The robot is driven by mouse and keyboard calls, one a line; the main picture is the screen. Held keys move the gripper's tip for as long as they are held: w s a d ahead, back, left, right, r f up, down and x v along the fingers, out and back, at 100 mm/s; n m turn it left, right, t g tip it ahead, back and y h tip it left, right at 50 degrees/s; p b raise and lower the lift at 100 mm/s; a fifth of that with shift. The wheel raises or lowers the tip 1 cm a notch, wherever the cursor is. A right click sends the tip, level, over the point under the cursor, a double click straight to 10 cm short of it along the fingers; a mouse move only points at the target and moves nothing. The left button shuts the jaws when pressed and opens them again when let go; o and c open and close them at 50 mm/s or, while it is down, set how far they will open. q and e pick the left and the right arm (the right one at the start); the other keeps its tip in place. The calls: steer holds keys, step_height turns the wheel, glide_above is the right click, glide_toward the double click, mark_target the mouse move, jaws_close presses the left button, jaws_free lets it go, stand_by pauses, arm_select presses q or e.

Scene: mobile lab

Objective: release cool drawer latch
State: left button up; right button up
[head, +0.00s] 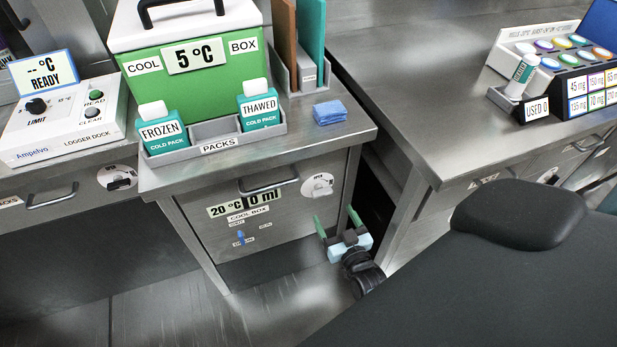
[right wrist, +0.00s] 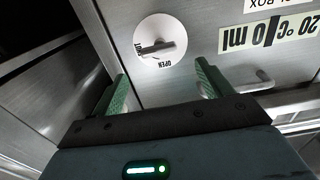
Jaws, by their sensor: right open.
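The cool drawer (head: 228,232) is the steel front under the cool box counter, with a "20 °C 0 ml" label and a bar handle (head: 268,188). Its latch (head: 317,186) is a round white disc with a small metal lever, at the drawer's upper right. In the right wrist view the latch (right wrist: 160,41) shows upside down, its lever lying roughly sideways, with "OPEN" beside it. My right gripper (head: 338,221) is open and empty, below and in front of the latch. In the right wrist view its green fingers (right wrist: 162,76) are apart, not touching the latch. My left gripper is not in view.
On the counter are the green cool box (head: 190,65), a packs tray (head: 215,143) and a folded blue cloth (head: 330,112). A logger dock (head: 65,120) stands left. Another steel counter (head: 420,100) is right, across a dark gap. Floor is bare in front of the drawer.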

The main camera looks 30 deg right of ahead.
mark_target(324, 195)
steer(key=b+x, duration=0.1)
steer(key=x, duration=0.7)
steer(key=shift+s+d, duration=0.1)
steer(key=shift+d, duration=0.05)
steer(key=c, duration=1)
